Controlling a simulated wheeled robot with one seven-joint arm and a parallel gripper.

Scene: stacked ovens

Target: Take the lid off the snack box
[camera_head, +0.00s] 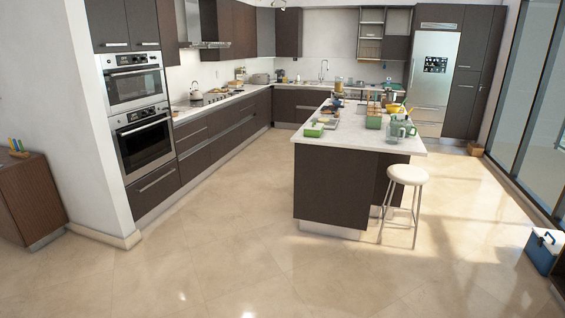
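I cannot tell for sure which thing is the snack box. A small box with a green top (313,130) sits near the front left corner of the white-topped island (350,138). A second green box (373,121) stands further right on the island. Lid details are too small to make out. My gripper is not in view, and nothing is seen held.
Open tiled floor (200,260) lies in front of the island. A white round stool (407,176) stands at the island's right front. Stacked ovens (140,110) are set in the left wall, and a wooden cabinet (28,200) stands at the far left. Jugs (398,129) crowd the island.

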